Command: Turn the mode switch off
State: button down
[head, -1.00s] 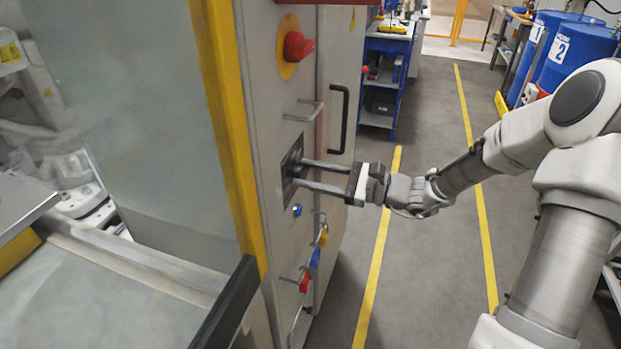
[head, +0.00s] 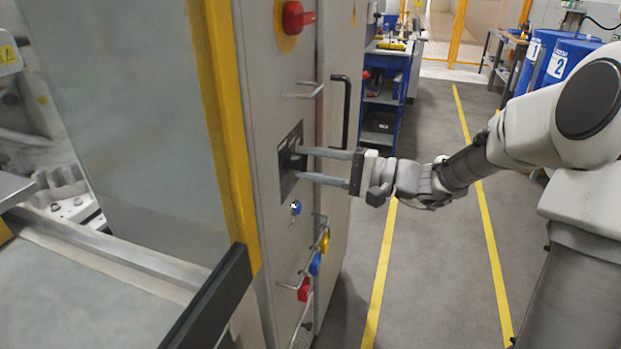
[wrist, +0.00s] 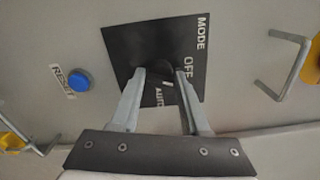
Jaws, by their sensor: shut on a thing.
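The mode switch (wrist: 163,78) is a dark round knob with a white pointer mark. It sits on a black square plate (wrist: 140,40) lettered MODE, OFF and AUTO. The pointer mark lies on the AUTO side of the knob, away from the OFF word; its exact angle is hard to tell. In the head view the plate (head: 287,191) is on the grey cabinet front. My gripper (head: 299,163) reaches it from the right, its two fingers shut around the knob. In the wrist view my gripper (wrist: 161,74) has a finger on each side of the knob, partly hiding it.
A blue RESET button (wrist: 76,79) sits beside the plate. A red knob (head: 298,17) is above, with a metal handle (head: 304,91) between. Red, blue and yellow padlocks (head: 305,289) hang below. A black door handle (head: 345,112) stands behind.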

jog(key=shift+n+b, duration=2.2)
jog(key=shift+b, duration=0.3)
jog(key=shift+c, duration=2.3)
grip_release()
jog(key=p+v, duration=0.3)
jog(key=v, duration=1.4)
jog(key=shift+d, duration=0.2)
jog(key=shift+s, duration=0.1)
